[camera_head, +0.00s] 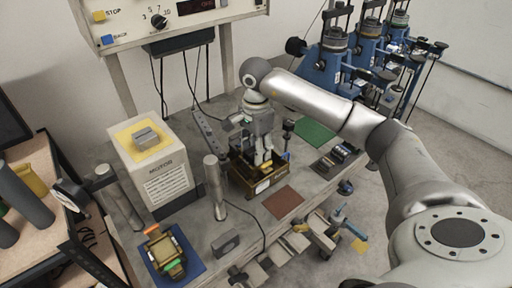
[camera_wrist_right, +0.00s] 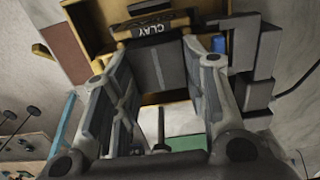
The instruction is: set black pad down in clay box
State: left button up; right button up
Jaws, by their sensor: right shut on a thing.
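My right gripper (camera_head: 263,162) points down over the brown clay box (camera_head: 240,181) on the bench in the head view. In the wrist view the right gripper (camera_wrist_right: 160,95) has its two fingers on either side of a dark grey-black pad (camera_wrist_right: 158,68) and is shut on it. Beyond the pad, the clay box (camera_wrist_right: 97,36) shows its ochre walls and a brown block marked "CLAY" (camera_wrist_right: 152,27). The pad is at or just above the box; whether it touches the floor of the box I cannot tell. In the head view the fingers hide most of the pad. My left gripper is not in view.
A white motor box (camera_head: 160,178) and a metal post (camera_head: 214,185) stand left of the clay box. A brown mat (camera_head: 283,203) lies in front of it and a green mat (camera_head: 313,133) behind. A blue mat (camera_head: 190,262) holds a small device. Blue machines (camera_head: 325,70) stand behind.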

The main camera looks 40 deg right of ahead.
jog(key=o, duration=1.4)
notch_tip(320, 180, up, 12)
dwell(0.3)
